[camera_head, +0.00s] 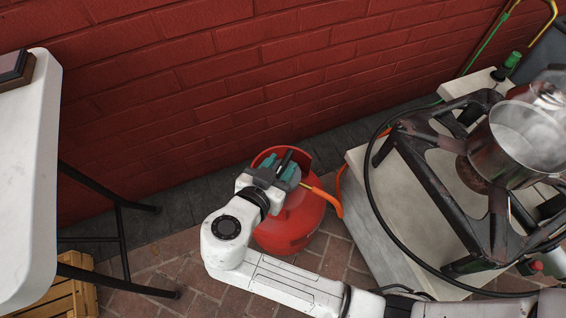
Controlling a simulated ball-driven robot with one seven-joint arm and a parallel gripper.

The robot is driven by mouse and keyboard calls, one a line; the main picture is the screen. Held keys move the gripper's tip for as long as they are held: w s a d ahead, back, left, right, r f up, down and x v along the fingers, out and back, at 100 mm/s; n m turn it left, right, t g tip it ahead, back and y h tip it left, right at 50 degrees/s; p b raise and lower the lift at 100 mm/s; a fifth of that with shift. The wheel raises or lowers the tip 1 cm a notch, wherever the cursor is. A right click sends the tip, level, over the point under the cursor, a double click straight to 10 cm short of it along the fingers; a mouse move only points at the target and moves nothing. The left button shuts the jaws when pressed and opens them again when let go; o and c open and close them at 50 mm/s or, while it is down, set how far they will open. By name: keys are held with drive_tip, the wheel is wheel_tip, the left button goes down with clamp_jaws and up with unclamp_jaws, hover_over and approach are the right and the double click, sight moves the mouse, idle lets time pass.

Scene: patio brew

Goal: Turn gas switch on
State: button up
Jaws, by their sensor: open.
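A red gas bottle (289,231) stands on the brick paving against the red wall, near the middle of the camera_head view. An orange hose (323,198) leaves its top toward the right. My gripper (283,163) is over the top of the bottle, with its fingers apart at the bottle's collar. The gas switch at the bottle's top is mostly hidden by my gripper, and I cannot tell whether the fingers touch it.
A metal burner stand (433,183) with a steel pot (517,141) stands on pale blocks (385,215) at the right. A white folding table (35,190) is at the left, above a wooden crate (75,288).

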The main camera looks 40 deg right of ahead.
drive_tip(key=shift+x, duration=1)
clamp_jaws()
